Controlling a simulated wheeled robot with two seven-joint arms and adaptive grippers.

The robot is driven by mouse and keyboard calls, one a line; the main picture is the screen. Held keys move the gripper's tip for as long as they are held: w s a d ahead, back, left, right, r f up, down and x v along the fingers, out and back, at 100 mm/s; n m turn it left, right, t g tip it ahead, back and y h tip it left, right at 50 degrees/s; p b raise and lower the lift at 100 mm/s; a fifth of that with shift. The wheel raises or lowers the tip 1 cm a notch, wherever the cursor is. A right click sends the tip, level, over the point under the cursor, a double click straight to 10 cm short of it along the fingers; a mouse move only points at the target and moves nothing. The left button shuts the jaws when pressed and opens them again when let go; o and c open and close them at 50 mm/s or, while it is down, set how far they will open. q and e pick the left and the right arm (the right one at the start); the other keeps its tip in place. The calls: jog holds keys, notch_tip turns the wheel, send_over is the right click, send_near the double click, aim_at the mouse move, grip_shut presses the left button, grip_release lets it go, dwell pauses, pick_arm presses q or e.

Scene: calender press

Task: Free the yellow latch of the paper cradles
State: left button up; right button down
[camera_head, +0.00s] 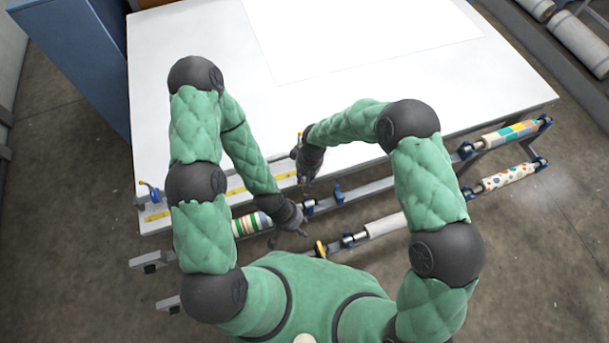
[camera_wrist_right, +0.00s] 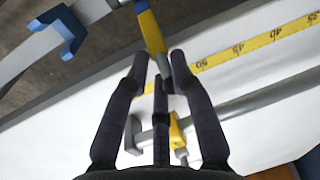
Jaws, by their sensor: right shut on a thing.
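A small yellow latch (camera_head: 321,249) shows on the lower cradle rail, left of a bare white roll. My left gripper (camera_head: 289,235) is above the rails, just left of the latch. Its fingers look spread, and I see nothing between them. My right gripper (camera_head: 303,184) is over the table's front edge, above and behind the left one. In the right wrist view its fingertips (camera_wrist_right: 163,70) are shut on a slim tool (camera_wrist_right: 149,28) with a yellow body, a blue end and a grey tip. Its tip is partly hidden between the fingers.
A white table (camera_head: 400,85) bears a large paper sheet (camera_head: 350,35) and a yellow measuring tape (camera_head: 160,215). Patterned rolls (camera_head: 507,178) rest in blue cradles (camera_head: 466,150) along its front. A striped roll (camera_head: 250,223) lies near my left arm. A blue cabinet (camera_head: 85,50) stands left.

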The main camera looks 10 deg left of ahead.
jog(key=shift+s+d+r+t+y+b, duration=0.3)
jog(key=shift+s+t+b, duration=0.2)
jog(key=shift+b, duration=0.6)
jog(key=shift+s+d+b, duration=0.3)
jog(key=shift+s+b, duration=0.15)
jog(key=shift+s, duration=0.05)
jog(key=shift+s+d, duration=0.15)
jog(key=shift+s, duration=0.25)
jog(key=c, duration=1.1)
grip_release()
jog(key=shift+c, duration=0.2)
jog(key=shift+r, duration=0.1)
